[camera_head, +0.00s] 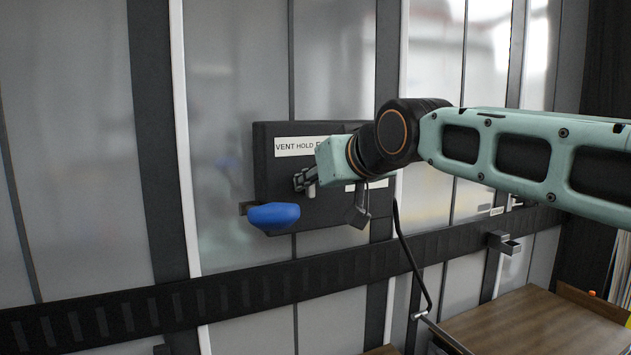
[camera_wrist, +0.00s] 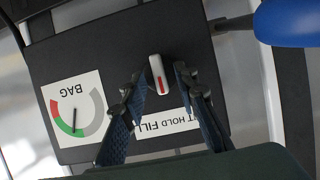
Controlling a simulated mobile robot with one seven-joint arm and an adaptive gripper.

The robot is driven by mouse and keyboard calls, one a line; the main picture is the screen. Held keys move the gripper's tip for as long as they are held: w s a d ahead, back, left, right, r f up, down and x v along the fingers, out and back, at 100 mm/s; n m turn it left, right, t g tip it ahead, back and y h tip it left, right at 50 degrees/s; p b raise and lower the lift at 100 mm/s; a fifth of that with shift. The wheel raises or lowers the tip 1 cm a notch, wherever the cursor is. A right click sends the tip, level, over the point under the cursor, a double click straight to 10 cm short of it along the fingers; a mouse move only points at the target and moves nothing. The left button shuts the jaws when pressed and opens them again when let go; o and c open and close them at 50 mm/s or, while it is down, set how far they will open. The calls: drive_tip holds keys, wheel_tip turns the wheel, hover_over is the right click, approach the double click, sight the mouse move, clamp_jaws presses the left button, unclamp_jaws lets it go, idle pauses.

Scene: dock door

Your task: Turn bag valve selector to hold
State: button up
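The bag valve selector (camera_wrist: 158,75) is a small pale knob with a red mark on a dark panel (camera_head: 270,180). In the wrist view, which shows the panel upside down, the red mark points toward the VENT HOLD FILL label (camera_wrist: 150,128); I cannot tell which word it lines up with. The label also shows in the head view (camera_head: 295,146), partly hidden by my arm. My gripper (camera_wrist: 160,78) is open, with one finger on each side of the knob and visible gaps. In the head view my gripper (camera_head: 304,181) is at the panel front.
A BAG gauge (camera_wrist: 76,108) with red, green and grey bands sits beside the selector. A blue handle (camera_head: 273,215) sticks out at the panel's lower left. A black ribbed rail (camera_head: 190,303) crosses below. A wooden surface (camera_head: 530,320) stands at lower right.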

drive_tip(key=shift+d, duration=0.1)
drive_tip(key=v, duration=1.2)
drive_tip(key=shift+r, duration=0.1)
drive_tip(key=s+d+f+m+g+h, duration=0.2)
drive_tip(key=s+f, duration=0.4)
drive_tip(key=f, duration=0.5)
drive_tip(key=s+d+f+m+g+h, duration=0.1)
drive_tip(key=s+d+f+g+h, duration=0.3)
drive_tip(key=f, duration=0.6)
drive_tip(key=s+d+f+m+g+y, duration=0.1)
drive_tip(key=s+f+m, duration=0.1)
drive_tip(key=s+f, duration=0.7)
wheel_tip(320, 180, up, 16)
drive_tip(key=w+p, duration=0.2)
drive_tip(key=p, duration=1.6)
drive_tip(key=shift+d, duration=0.1)
